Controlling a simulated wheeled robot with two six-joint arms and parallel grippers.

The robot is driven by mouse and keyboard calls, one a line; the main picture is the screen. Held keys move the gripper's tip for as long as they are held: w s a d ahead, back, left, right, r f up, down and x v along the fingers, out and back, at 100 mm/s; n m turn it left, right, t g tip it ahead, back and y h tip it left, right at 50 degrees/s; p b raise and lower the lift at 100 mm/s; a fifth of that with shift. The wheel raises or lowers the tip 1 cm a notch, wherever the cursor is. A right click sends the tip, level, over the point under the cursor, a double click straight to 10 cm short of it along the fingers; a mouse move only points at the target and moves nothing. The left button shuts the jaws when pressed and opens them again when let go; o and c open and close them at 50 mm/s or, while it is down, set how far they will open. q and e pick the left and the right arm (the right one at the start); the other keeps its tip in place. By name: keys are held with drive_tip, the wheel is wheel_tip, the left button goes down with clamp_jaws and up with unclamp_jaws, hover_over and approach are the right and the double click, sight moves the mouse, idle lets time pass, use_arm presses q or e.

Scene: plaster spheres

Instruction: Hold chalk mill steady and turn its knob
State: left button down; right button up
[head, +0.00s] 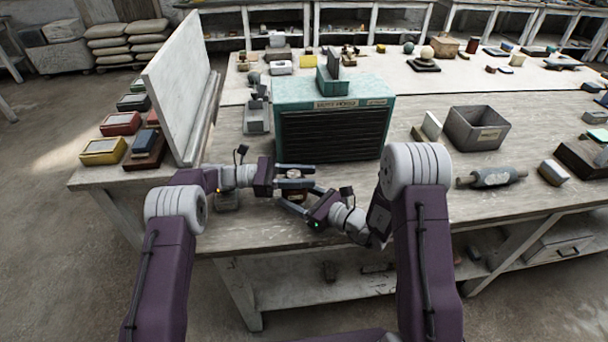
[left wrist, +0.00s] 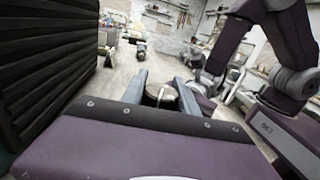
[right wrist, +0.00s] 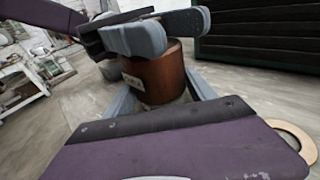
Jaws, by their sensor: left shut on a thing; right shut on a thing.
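The chalk mill (right wrist: 155,78) is a brown wooden cylinder with a small pale label, standing upright in the right wrist view. In the head view the mill (head: 294,195) is small and mostly hidden between my grippers near the front of the bench. Its dark round top (left wrist: 158,97) shows in the left wrist view. My left gripper (head: 303,176) is shut at the mill's top, its grey fingers covering the knob. My right gripper (head: 293,197) is shut on the mill's body lower down, one finger on each side.
A teal cabinet (head: 290,92) with a dark slatted front stands just behind my grippers. A tall pale board (head: 180,80) stands at left. A grey bin (head: 466,131) and a grey roller (head: 490,177) lie to the right. The bench front at right has free room.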

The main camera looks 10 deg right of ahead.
use_arm(q)
drive_tip(key=shift+m+g, duration=0.7)
drive_tip(key=shift+g, duration=0.3)
drive_tip(key=shift+s+m+g+y, duration=0.2)
drive_tip(key=shift+m+g+y, duration=0.1)
drive_tip(key=shift+g, duration=0.1)
drive_tip(key=c, duration=0.9)
unclamp_jaws()
drive_tip(key=shift+r, duration=0.1)
wheel_tip(320, 180, up, 10)
drive_tip(key=shift+f, duration=0.1)
